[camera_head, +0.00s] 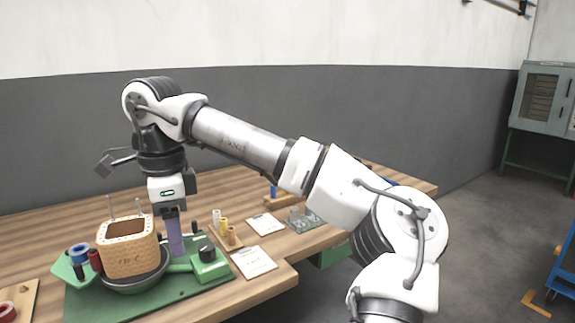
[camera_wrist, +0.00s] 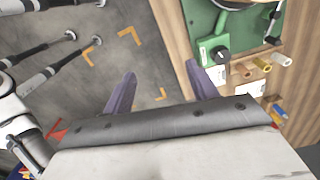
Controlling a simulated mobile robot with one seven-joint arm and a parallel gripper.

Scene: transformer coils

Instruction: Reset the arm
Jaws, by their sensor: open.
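My gripper (camera_head: 175,240) points down in the head view, with its purple fingers seen nearly edge-on. In the picture it lies between the tan wound coil (camera_head: 128,250) and the black knob (camera_head: 207,253) of the green winding fixture (camera_head: 190,290). In the wrist view the two purple fingers of my gripper (camera_wrist: 158,78) stand wide apart with nothing between them. Grey floor and the table's edge show beyond them. The black knob is also in the wrist view (camera_wrist: 220,53), right of the right finger. The height of the fingertips is hard to tell.
The wooden table (camera_head: 60,235) also holds small yellow and tan spools (camera_head: 225,226), paper cards (camera_head: 253,262) and a clear tray (camera_head: 300,216). Blue and red rolls (camera_head: 79,250) stand left of the coil. A grey cabinet (camera_head: 545,97) stands far right.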

